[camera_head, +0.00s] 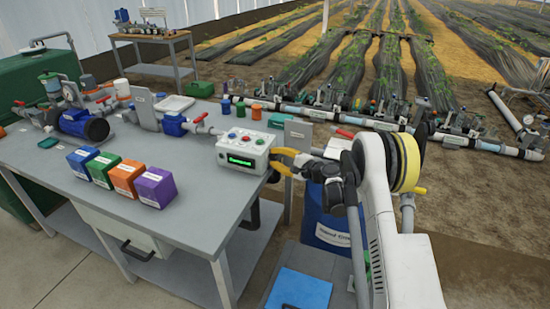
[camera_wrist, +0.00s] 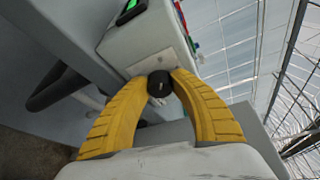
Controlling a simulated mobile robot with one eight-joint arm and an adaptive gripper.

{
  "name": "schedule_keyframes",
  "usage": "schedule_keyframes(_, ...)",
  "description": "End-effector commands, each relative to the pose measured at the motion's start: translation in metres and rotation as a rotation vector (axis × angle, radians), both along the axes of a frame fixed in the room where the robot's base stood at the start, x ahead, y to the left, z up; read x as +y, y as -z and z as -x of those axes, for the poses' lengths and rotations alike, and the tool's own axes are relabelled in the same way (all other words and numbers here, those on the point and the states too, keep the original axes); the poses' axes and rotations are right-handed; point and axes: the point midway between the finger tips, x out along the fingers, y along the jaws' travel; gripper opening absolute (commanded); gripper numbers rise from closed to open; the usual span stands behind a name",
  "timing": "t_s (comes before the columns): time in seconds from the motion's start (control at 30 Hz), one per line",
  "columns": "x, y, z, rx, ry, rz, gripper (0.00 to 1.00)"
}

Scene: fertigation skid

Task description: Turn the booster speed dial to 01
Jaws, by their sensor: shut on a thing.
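The white control box (camera_head: 243,150) stands at the right end of the grey bench, with coloured buttons on top and a green lit display (camera_head: 240,160) on its front. Its side also shows in the wrist view (camera_wrist: 145,42). A small black dial (camera_wrist: 159,83) sticks out of that side, with a pale mark on its face. My gripper (camera_wrist: 160,84) has its yellow fingers closed around the dial, one on each side. In the head view my gripper (camera_head: 284,162) reaches the box's right side, and the dial is hidden there. The number on the display is too small to read.
Blue, green, orange and purple boxes (camera_head: 154,187) stand at the bench's front. A blue pump (camera_head: 84,124) and pipes lie at the back left. A black rail (camera_wrist: 55,87) shows in the wrist view.

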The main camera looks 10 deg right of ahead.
Motion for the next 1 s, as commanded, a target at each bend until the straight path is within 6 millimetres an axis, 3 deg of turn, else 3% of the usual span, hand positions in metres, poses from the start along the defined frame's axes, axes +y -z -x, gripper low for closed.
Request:
schedule_keyframes(0.57, -0.0004, -0.0005, -0.0005, -0.03, 0.002, 0.019, 0.0)
schedule_keyframes(0.6, -0.0004, -0.0005, -0.0005, -0.029, 0.002, 0.019, 0.33)
schedule_keyframes(0.67, -0.0004, -0.0005, -0.0005, -0.03, 0.001, 0.019, 0.51)
schedule_keyframes(1.0, -0.0015, -0.0004, 0.0015, -0.03, 0.001, 0.019, 0.51)
